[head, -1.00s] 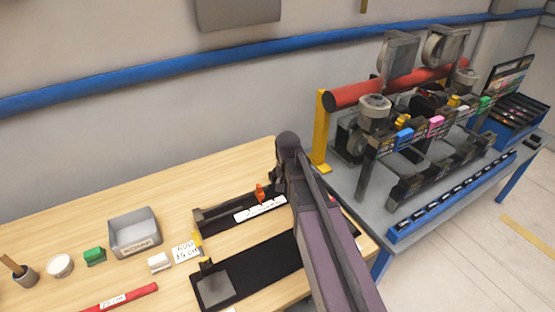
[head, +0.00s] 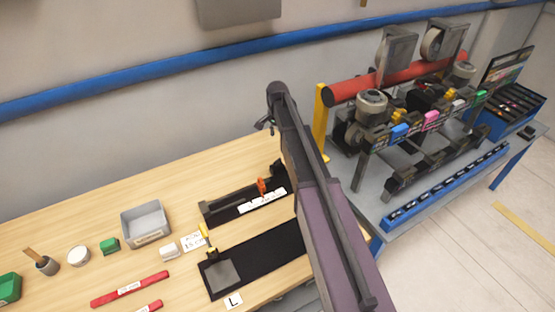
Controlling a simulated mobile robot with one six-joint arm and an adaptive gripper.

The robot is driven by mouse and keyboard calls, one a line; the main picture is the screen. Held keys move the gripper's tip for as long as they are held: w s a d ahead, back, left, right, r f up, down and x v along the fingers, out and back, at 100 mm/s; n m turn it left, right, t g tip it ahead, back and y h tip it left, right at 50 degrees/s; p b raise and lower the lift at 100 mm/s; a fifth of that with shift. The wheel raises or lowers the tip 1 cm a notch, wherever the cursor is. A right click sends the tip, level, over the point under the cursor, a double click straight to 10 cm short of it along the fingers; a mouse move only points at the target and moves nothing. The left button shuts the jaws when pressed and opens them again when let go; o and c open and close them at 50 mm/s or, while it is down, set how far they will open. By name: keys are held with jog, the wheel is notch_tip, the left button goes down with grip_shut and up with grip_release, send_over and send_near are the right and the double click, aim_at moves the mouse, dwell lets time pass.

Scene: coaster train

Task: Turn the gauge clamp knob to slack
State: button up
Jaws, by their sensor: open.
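The gauge (head: 225,208) is a long black fixture lying on the wooden table, with a white label strip along its front. A small orange-red knob (head: 262,187) stands up on it near its right part; I take this as the clamp knob. Its exact turn position is too small to read. My gripper (head: 264,124) is above and behind the gauge in the head view, small and partly hidden by my arm. It is open, apart from the knob, with nothing seen in it. My arm hides the gauge's right end.
A black board with a grey plate (head: 222,275) lies in front of the gauge. A machine bench (head: 372,200) stands right. A wall with a blue pipe (head: 150,77) is behind.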

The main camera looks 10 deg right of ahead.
aim_at(277, 160)
jog(key=shift+f, duration=0.2)
notch_tip(277, 160, down, 13)
jog(key=b, duration=1.3)
jog(key=shift+f+b, duration=0.2)
jog(key=shift+b, duration=0.2)
grip_shut()
